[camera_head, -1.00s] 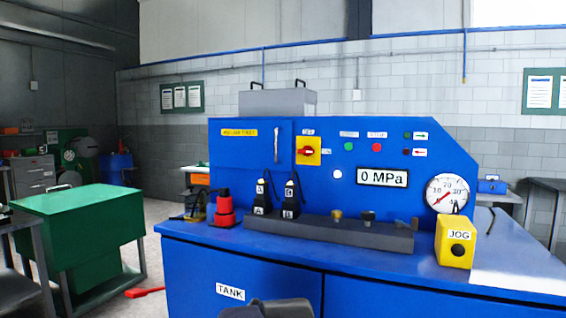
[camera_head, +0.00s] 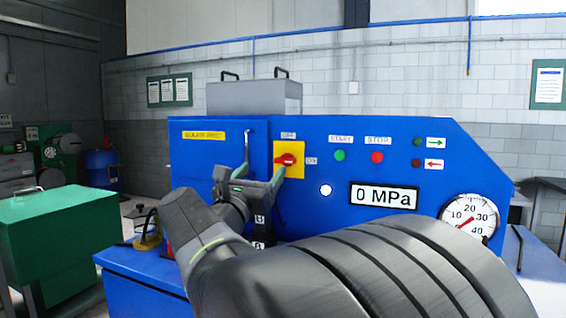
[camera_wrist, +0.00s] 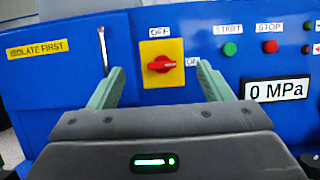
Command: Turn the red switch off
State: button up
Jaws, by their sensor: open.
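The red switch (camera_head: 286,159) is a rotary knob on a yellow plate (camera_head: 290,172) on the blue panel. A label OFF sits above it and ON to its right. In the wrist view the red switch (camera_wrist: 161,65) lies nearly horizontal, its pointed end towards ON. My gripper (camera_head: 262,168) is open in front of the panel, close to the plate. In the wrist view my gripper (camera_wrist: 157,82) has its green fingers to either side of the yellow plate, with the knob between them in the picture. I cannot tell the remaining distance, and no contact shows.
A silver handle (camera_wrist: 103,51) stands left of the switch, near the left finger in the picture. Green START (camera_head: 340,155) and red STOP (camera_head: 377,157) buttons are to the right. A 0 MPa display (camera_head: 384,196) and gauge (camera_head: 468,217) are further right.

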aim_at(283, 161)
jog(key=w+d, duration=0.1)
jog(key=w, duration=0.2)
jog(key=w+d, duration=0.1)
jog(key=w, duration=0.2)
jog(key=w+d+p, duration=0.1)
jog(key=w+d, duration=0.1)
jog(key=w, duration=0.2)
jog(key=shift+d, duration=0.1)
jog(key=shift+p+x, duration=0.35)
jog(key=shift+x, duration=0.4)
jog(key=shift+f, duration=0.1)
jog(key=shift+c, duration=0.2)
jog(key=c, duration=0.9)
